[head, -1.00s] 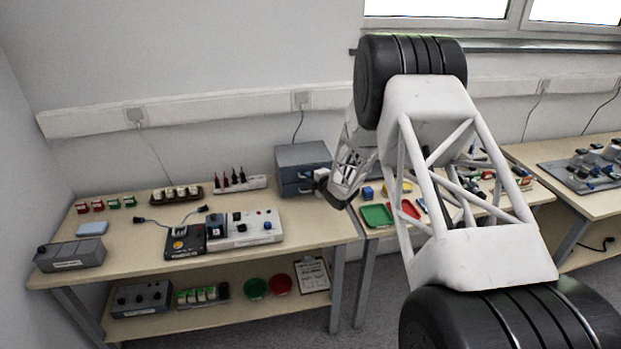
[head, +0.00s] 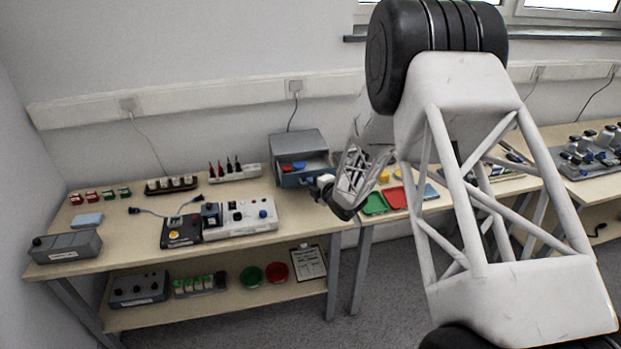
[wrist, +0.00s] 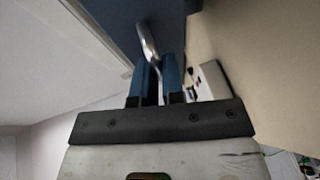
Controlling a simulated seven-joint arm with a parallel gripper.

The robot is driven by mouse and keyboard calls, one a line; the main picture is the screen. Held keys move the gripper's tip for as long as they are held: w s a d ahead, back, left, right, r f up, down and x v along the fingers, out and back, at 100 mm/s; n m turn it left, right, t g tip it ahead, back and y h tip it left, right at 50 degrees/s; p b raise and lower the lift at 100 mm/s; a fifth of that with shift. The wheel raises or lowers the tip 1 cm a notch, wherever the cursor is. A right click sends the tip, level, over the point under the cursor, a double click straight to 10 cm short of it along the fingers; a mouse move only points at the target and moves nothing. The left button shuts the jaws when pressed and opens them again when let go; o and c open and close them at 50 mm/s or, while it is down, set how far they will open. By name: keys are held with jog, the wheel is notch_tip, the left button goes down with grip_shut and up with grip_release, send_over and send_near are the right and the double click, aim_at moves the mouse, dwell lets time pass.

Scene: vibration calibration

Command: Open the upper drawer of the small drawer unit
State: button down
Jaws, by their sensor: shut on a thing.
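The small grey-blue drawer unit (head: 297,143) stands at the back right of the left bench. Its upper drawer (head: 304,174) is pulled out toward me, and red and blue items show inside it. My gripper (head: 324,186) is at the drawer's front. In the wrist view, the blue fingers of my gripper (wrist: 160,78) are shut on the shiny metal handle (wrist: 147,42) of the blue drawer front (wrist: 118,20). The lower part of the unit is mostly hidden behind the open drawer and my gripper.
A white panel device (head: 240,218) and a black box (head: 182,232) sit on the bench left of the drawer. A green tray (head: 374,204) and a red tray (head: 396,197) lie to the right, close to my arm.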

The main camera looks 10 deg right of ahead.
jog(key=shift+s, duration=0.45)
jog(key=c, duration=1.2)
grip_release()
jog(key=shift+s, duration=0.1)
jog(key=shift+v, duration=3.85)
jog(key=shift+r, duration=0.1)
